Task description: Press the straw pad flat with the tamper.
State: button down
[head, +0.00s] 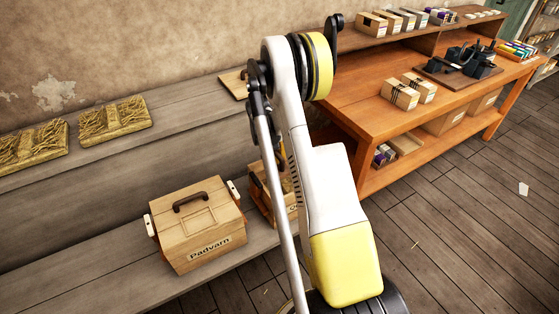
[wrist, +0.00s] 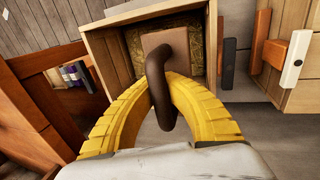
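In the wrist view the tamper has a dark brown loop handle (wrist: 158,62) on a flat light-wood plate (wrist: 178,40). The plate is inside an open wooden box (wrist: 97,45), over the straw pad (wrist: 198,64). Straw shows around the plate; whether the plate touches it I cannot tell. My gripper (wrist: 163,84) has its yellow fingers closed in on the handle from both sides. In the head view the open box (head: 258,205) is mostly behind my arm, and the gripper and tamper are hidden.
A closed wooden box marked Padvarn (head: 197,222) stands left of the open box on the lower bench. Two straw pads (head: 114,120) lie on the upper shelf at left. A small board (head: 233,84) lies farther along it. An orange workbench (head: 370,115) stands at right.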

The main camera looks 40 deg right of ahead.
jog(key=shift+f, duration=0.4)
jog(key=b, duration=0.9)
send_over(280, 195)
jog(key=s+a, duration=0.1)
jog(key=f, duration=1.7)
jog(key=shift+s+a+f, duration=0.15)
jog(key=shift+s, duration=0.05)
jog(key=shift+f+p, duration=0.35)
jog(key=shift+f, duration=0.75)
jog(key=shift+f, duration=1.1)
dwell(1.2)
notch_tip(280, 195, up, 21)
jog(key=p, duration=0.9)
